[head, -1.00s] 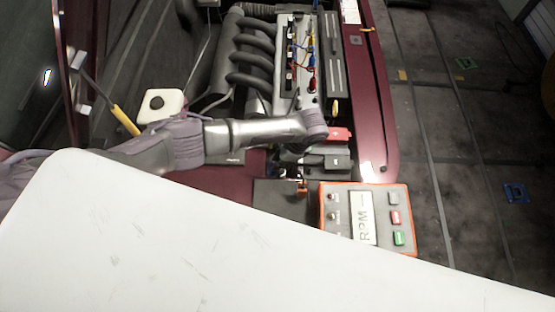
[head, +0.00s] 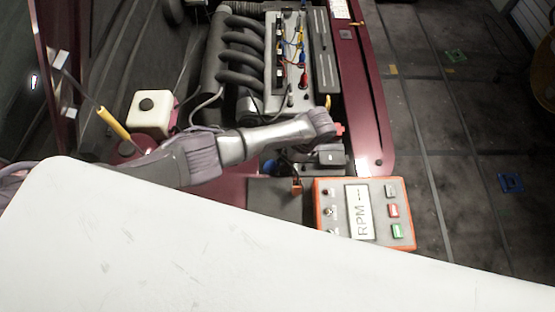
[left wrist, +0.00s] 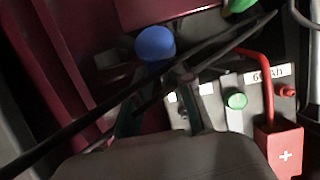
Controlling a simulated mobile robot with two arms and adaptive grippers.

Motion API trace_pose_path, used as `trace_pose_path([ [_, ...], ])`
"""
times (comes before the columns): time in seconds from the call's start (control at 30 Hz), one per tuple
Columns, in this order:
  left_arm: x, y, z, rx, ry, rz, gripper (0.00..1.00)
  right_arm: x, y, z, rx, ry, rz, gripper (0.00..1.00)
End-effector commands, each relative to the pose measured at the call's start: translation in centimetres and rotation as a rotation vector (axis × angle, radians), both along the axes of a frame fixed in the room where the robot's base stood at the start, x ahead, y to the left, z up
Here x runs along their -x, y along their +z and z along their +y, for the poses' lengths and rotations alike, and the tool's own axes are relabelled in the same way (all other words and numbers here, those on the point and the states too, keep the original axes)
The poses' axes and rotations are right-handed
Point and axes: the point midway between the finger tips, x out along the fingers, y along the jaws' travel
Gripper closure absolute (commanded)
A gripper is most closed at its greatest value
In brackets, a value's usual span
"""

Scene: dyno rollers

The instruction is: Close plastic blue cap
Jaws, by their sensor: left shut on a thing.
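The blue cap (left wrist: 155,43) shows as a rounded blue knob at the upper middle of the left wrist view. In the head view a small piece of the blue cap (head: 268,167) shows just below my left forearm, left of the battery. My left gripper (left wrist: 160,88) has its two fingers just below the knob in the wrist view, closed on its lower part as far as I can see. A dark cable crosses there and hides part of the contact. In the head view my own arm hides most of this gripper. My right gripper is not in view.
The battery (left wrist: 215,115) has a green cap (left wrist: 236,101) and a red plus terminal cover (left wrist: 286,148). Black cables cross close to the fingers. An orange RPM meter (head: 396,234) and a white reservoir (head: 142,119) stand nearby. The engine (head: 268,75) lies behind my arm.

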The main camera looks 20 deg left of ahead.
Motion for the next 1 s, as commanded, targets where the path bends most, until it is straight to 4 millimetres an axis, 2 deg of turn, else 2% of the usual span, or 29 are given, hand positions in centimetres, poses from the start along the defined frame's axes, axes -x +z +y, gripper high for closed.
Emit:
trace_pose_path([
  [0.07,0.0,-0.8,-1.0,0.013,-0.003,0.002,1.0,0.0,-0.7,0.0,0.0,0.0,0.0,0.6],
  [0.4,-0.4,-3.2,-2.3,0.013,-0.004,0.0,1.0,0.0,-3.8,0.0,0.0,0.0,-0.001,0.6],
  [0.5,-0.5,-3.8,-2.7,-0.057,-0.005,0.021,1.0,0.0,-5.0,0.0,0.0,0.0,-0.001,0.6],
  [0.73,-0.6,-4.5,-2.8,-0.172,-0.003,0.053,1.0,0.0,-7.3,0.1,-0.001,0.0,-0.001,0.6],
  [1.0,-0.5,-4.8,-2.8,-0.23,-0.002,0.073,1.0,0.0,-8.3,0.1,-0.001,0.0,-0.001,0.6],
])
